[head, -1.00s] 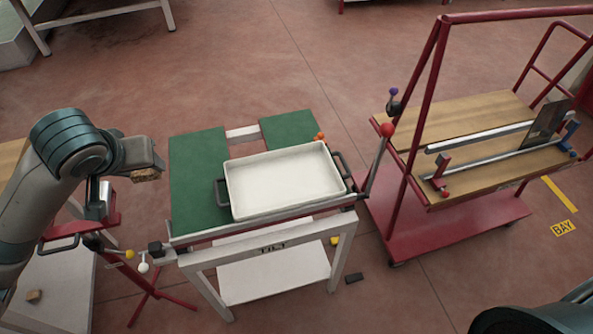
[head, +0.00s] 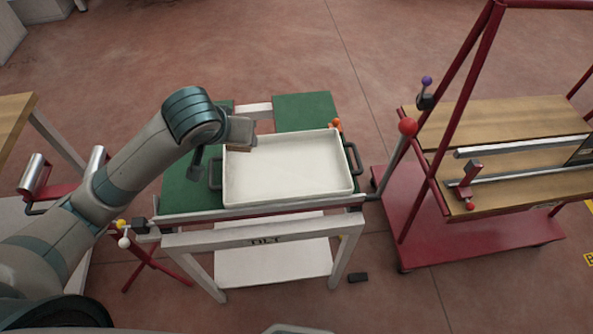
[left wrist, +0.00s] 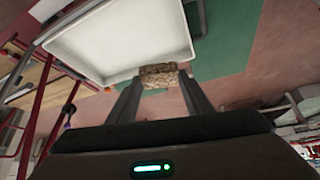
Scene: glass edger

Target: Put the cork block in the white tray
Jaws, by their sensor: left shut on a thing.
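The white tray (head: 290,170) lies on the green-topped tilt table, with a dark handle at each end. My left gripper (head: 243,143) is over the tray's left end in the head view. It is shut on the cork block (left wrist: 159,75), which shows between the two fingers in the left wrist view (left wrist: 160,95). In the head view only a little brown of the block shows under the gripper. The tray (left wrist: 115,40) looks empty in the left wrist view. My right gripper is not in view.
A red cart (head: 470,240) with wooden boards and upright red rails stands to the right.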

